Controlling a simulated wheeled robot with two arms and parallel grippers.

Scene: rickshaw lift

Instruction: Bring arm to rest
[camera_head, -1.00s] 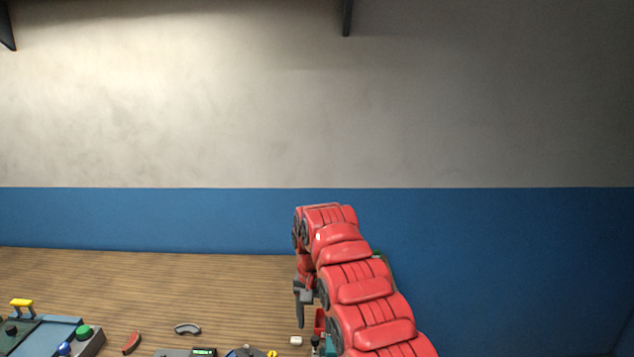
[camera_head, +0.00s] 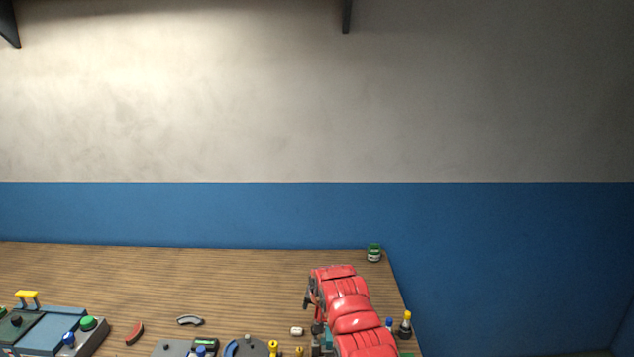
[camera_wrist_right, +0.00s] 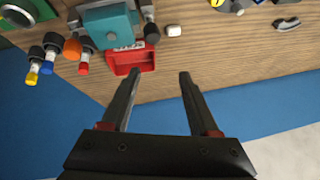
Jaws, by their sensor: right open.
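My right arm (camera_head: 345,312) is red and reaches over the right part of the wooden table in the head view. Its gripper (camera_head: 310,290) shows only partly at the arm's far end, in front of the tabletop. In the right wrist view my right gripper (camera_wrist_right: 166,75) is open, with two dark fingers apart and nothing between them. A red box (camera_wrist_right: 128,58) lies close to the fingertips, beside the left finger. I cannot tell if they touch. My left gripper is not in view.
The wooden table (camera_head: 180,275) holds a blue-grey tray (camera_head: 45,328), a green jar (camera_head: 374,253) near the back right corner, a grey curved piece (camera_head: 190,320) and a red one (camera_head: 135,333). Small bottles (camera_head: 405,325) stand at the right edge. The table's back middle is clear.

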